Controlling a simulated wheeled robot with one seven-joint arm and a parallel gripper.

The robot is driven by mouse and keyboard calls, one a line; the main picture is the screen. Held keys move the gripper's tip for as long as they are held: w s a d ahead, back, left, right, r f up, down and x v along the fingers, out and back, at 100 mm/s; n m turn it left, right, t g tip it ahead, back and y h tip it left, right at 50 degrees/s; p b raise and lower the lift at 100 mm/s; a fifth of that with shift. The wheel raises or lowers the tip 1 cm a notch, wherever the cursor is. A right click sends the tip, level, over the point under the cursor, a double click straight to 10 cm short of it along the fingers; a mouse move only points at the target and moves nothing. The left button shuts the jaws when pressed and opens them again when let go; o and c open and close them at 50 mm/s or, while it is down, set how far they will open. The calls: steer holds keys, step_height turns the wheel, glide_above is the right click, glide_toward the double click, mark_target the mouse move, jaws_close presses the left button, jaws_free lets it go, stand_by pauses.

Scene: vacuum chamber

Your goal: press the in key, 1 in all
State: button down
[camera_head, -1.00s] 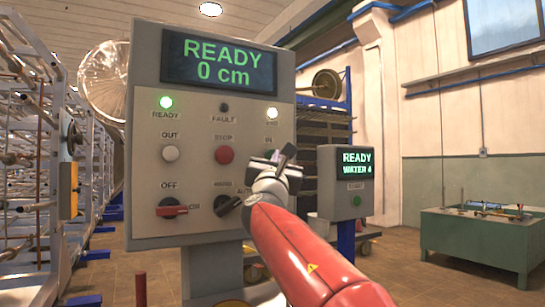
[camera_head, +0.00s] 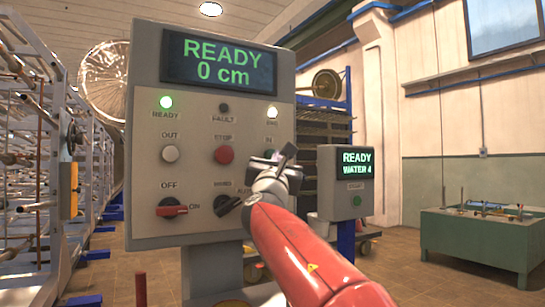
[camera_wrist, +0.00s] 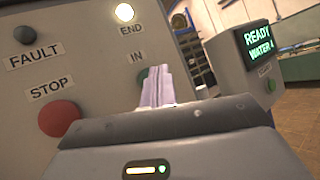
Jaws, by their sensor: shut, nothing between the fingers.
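The grey control panel (camera_head: 146,100) faces me, with a screen (camera_head: 219,62) reading READY and 0 cm. The green IN key (camera_wrist: 142,76) sits under its IN label in the wrist view, mostly hidden behind my fingers. In the head view it is largely covered by my gripper (camera_head: 284,155). My gripper is shut and empty, its fingertips (camera_wrist: 157,84) in front of the IN key. I cannot tell whether they touch it.
A smaller panel (camera_head: 344,205) reading READY, WATER 4 stands close on the right.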

steer(key=shift+w+a, duration=0.1)
stand_by(0.3)
steer(key=shift+w+a, duration=0.15)
steer(key=shift+w, duration=0.1)
